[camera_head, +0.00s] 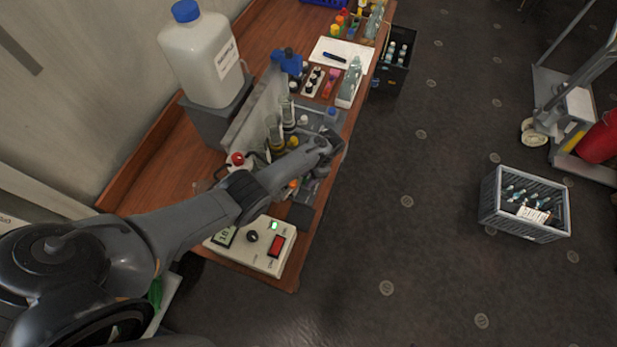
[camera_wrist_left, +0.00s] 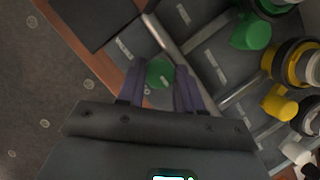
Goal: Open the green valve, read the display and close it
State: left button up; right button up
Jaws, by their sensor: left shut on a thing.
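In the left wrist view, my left gripper (camera_wrist_left: 158,88) has its two purple fingers on either side of a round green valve knob (camera_wrist_left: 160,73), closed on it. In the head view, my left arm reaches over the bench, and its wrist hides the fingertips and the knob. A cream control box (camera_head: 262,262) sits at the bench's near end. It bears a small display (camera_head: 225,236) with dark digits, too small to read surely, a black knob, a lit green lamp and a red switch. My right gripper is not in view.
In the left wrist view, another green part (camera_wrist_left: 250,32) and a yellow valve (camera_wrist_left: 278,102) stand to the right. A large sample canister (camera_head: 205,62), glassware and a blue-capped bottle crowd the bench. A grey crate (camera_head: 510,222) stands on the open floor at right.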

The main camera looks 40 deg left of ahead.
pick_arm(q)
jog(key=shift+n, duration=0.3)
jog(key=o, duration=1)
jog(key=shift+w+d+r, duration=0.1)
jog(key=shift+w+r, duration=0.1)
jog(key=shift+r, duration=0.35)
jog(key=p+v, duration=0.1)
jog(key=v, duration=0.8)
jog(key=shift+w+r, duration=0.1)
jog(key=shift+r, duration=0.2)
